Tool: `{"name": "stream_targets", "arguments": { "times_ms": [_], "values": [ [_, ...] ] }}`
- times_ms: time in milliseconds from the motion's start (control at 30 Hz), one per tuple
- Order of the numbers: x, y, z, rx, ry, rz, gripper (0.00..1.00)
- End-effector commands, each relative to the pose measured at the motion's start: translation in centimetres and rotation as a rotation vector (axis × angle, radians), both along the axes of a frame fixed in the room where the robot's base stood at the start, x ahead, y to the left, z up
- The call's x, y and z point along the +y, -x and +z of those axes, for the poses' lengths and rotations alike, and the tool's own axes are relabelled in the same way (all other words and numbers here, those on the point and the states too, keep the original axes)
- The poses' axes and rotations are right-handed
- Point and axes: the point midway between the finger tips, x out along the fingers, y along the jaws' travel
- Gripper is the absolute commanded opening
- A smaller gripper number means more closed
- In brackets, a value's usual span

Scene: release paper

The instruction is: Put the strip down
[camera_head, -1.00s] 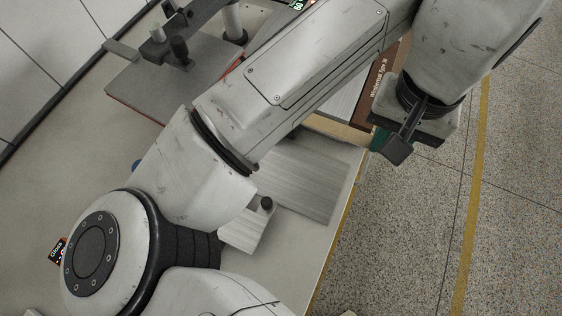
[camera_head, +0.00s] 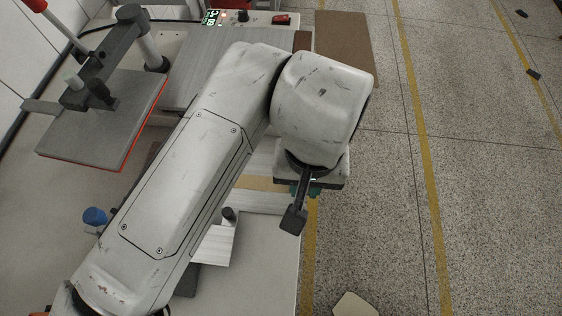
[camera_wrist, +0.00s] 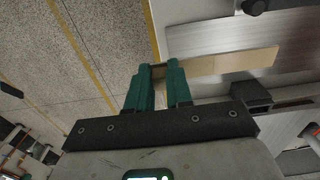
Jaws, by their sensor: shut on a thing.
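My gripper (camera_wrist: 158,68) has two green fingers, shut on one end of a tan strip (camera_wrist: 230,62) in the wrist view. The strip stretches to the right from the fingertips, over a metal plate (camera_wrist: 205,38). I cannot tell whether it touches the plate. In the head view a short tan piece of the strip (camera_head: 258,183) shows between my arm and my gripper (camera_head: 312,190). My arm hides the rest of it there. My gripper is at the table's right edge.
A press with a grey, red-edged plate (camera_head: 105,125) stands at the left. A control box (camera_head: 240,18) with a lit display is at the back. A small metal block with a black knob (camera_head: 212,245) and a blue cap (camera_head: 95,216) are on the table. Speckled floor lies right.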

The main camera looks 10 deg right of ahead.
Motion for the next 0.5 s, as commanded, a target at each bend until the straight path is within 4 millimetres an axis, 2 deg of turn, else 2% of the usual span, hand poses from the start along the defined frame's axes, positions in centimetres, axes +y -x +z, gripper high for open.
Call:
{"name": "stream_targets", "arguments": {
  "times_ms": [100,200,400,500],
  "values": [
    [0.3,-2.8,-1.0,0.001,-0.001,0.001,0.0],
    [0.5,-4.7,-2.5,0.003,0.0,0.002,0.0],
    [0.8,-7.3,-5.7,0.001,-0.001,0.0,0.0],
    [0.9,-8.0,-6.6,0.0,-0.001,0.0,0.0]
  ]
}}
